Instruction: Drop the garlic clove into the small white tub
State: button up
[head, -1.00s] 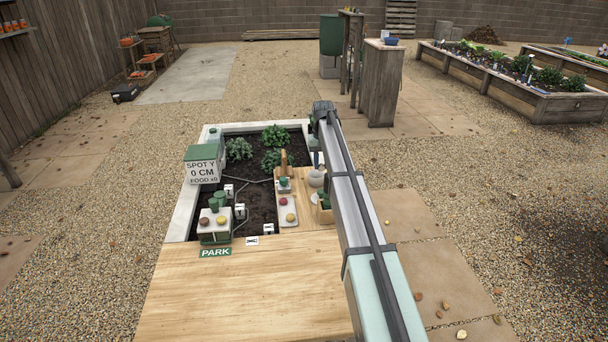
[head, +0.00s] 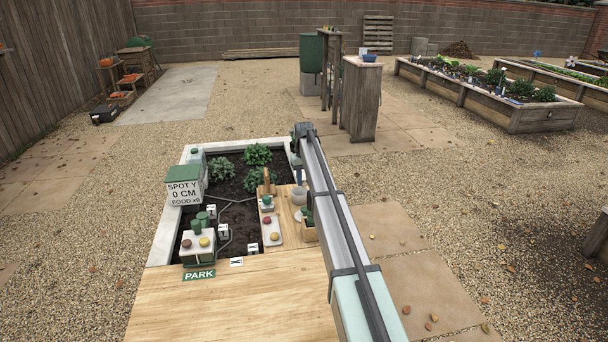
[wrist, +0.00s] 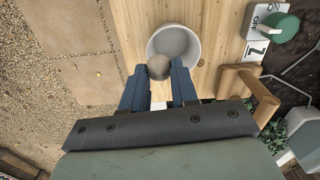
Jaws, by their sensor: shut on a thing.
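In the wrist view, my gripper (wrist: 158,85) has its two blue fingers closed on a small round grey-brown thing, which I take to be the garlic clove (wrist: 158,67). The small white tub (wrist: 192,35) stands on the wooden board just beyond the fingertips. The clove overlaps the lower-left part of the tub's opening in this view; its height above the rim cannot be told. The tub's inside looks empty where it shows. In the head view, the tub (head: 299,197) is partly hidden by my arm, and the clove cannot be made out.
A wooden handle (wrist: 240,85) and a green knob (wrist: 280,27) on a white plate stand right of the tub in the wrist view. Bare wooden deck (head: 220,310) lies in front.

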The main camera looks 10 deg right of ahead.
jog(key=shift+f, duration=1)
jog(key=o, duration=1.1)
notch_tip(320, 180, up, 14)
jog(key=shift+f, duration=0.1)
